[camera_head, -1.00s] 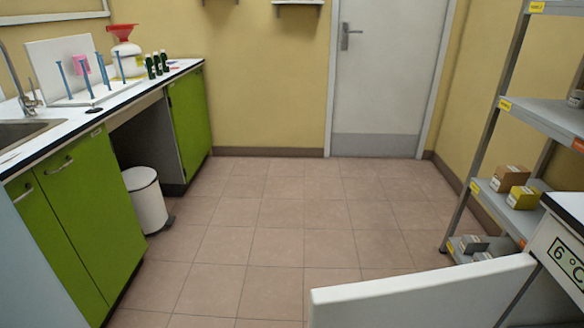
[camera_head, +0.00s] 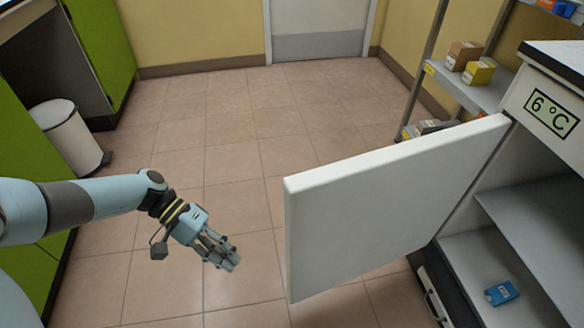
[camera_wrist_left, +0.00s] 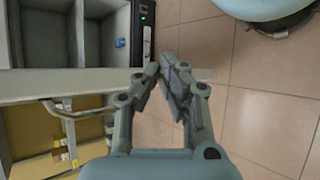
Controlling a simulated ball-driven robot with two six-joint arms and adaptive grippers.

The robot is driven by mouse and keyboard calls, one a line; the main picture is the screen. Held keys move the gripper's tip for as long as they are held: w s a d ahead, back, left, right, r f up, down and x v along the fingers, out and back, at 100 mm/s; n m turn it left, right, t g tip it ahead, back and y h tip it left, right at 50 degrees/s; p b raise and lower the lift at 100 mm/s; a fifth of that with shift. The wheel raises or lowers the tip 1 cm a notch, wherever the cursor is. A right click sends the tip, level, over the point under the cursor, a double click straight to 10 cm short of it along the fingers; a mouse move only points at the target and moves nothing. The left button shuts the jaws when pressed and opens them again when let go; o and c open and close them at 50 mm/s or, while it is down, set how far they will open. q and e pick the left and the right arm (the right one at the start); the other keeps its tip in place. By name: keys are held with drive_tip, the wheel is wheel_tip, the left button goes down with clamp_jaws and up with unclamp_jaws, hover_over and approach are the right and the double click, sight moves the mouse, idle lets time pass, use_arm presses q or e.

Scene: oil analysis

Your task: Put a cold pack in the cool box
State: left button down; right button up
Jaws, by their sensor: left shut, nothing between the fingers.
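A small blue pack (camera_head: 502,293), which looks like a cold pack, lies on the floor of the open white fridge (camera_head: 548,51). The blue pack also shows small in the left wrist view (camera_wrist_left: 120,43). My left gripper (camera_head: 230,262) is shut and empty, over the floor tiles to the left of the open fridge door (camera_head: 385,205). Its closed fingertips (camera_wrist_left: 166,65) also show in the left wrist view, apart from the pack. I cannot make out a cool box. My right gripper is not in view.
The door stands open between my left gripper and the fridge interior. The fridge display reads 6 °C. A metal shelf (camera_head: 480,92) with boxes stands behind. A white bin (camera_head: 65,135) stands by green cabinets (camera_head: 100,45). The tiled floor in the middle is clear.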

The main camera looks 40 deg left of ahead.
use_arm(q)
drive_tip(key=w+a+r+m+t+h+b, duration=0.1)
drive_tip(key=w+a+r+m+h+b, duration=0.2)
drive_tip(key=w+r+b, duration=0.4)
drive_tip(key=w+a+r+m+t+h+b, duration=0.1)
drive_tip(key=w+a+r+h+b, duration=0.35)
drive_tip(key=w+r, duration=0.4)
drive_tip(key=s+x, duration=0.2)
drive_tip(key=x, duration=0.9)
drive_tip(key=shift+d+f+y, duration=0.45)
drive_tip(key=shift+d+f, duration=0.15)
drive_tip(key=shift+d, duration=0.1)
